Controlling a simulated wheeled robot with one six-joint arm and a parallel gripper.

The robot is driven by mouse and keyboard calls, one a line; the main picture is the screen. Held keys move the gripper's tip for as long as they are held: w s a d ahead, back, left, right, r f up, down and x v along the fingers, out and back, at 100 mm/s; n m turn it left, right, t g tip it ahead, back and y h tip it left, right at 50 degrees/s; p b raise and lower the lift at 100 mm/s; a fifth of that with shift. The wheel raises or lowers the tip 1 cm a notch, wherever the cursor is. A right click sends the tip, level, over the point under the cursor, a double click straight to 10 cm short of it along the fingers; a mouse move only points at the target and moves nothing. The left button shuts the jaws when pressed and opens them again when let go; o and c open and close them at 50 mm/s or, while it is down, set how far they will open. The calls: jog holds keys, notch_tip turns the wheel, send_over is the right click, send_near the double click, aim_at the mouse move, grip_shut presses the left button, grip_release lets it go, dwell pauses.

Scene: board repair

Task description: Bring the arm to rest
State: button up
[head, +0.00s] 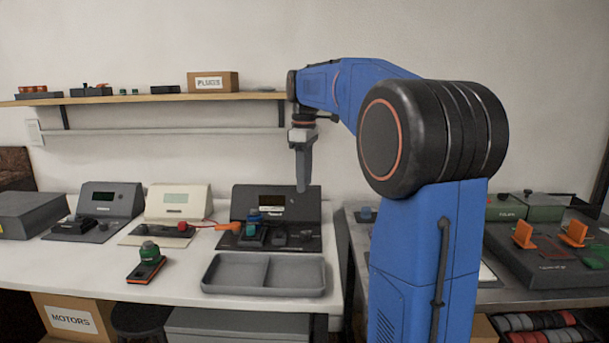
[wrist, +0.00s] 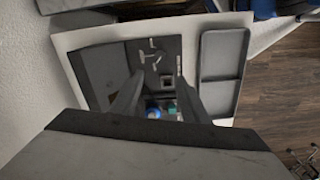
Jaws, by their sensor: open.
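My blue arm reaches up and to the left in the head view. My gripper (head: 302,188) hangs pointing down in front of the back wall, above the dark station (head: 240,205) on the white bench. In the wrist view my gripper (wrist: 160,92) shows two dark fingers spread apart, with nothing held between them. Beyond the fingers lies the dark station (wrist: 93,72), with a blue round part (wrist: 153,113) on it. The gripper is apart from the bench and the station.
A grey two-part tray (head: 263,289) lies in front of the station. A green-topped part (head: 148,262) stands left of it. A shelf (head: 150,97) with a PLUGS box (head: 212,82) is at upper left. A second bench with orange pieces (head: 523,235) is at right.

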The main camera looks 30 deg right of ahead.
jog(key=shift+r, duration=0.55)
jog(key=shift+s+a, duration=0.1)
jog(key=s+a+f+m+t, duration=0.1)
jog(key=s+a+f, duration=0.4)
jog(key=s, duration=0.5)
jog(key=s+a+f+m+t, duration=0.2)
jog(key=s+a+f+m, duration=0.2)
jog(key=s+f, duration=0.5)
jog(key=s+a+f+m+t, duration=0.1)
jog(key=s+a+f+m, duration=0.2)
jog(key=s+a+f, duration=0.4)
jog(key=s, duration=0.5)
jog(key=shift+t, duration=0.4)
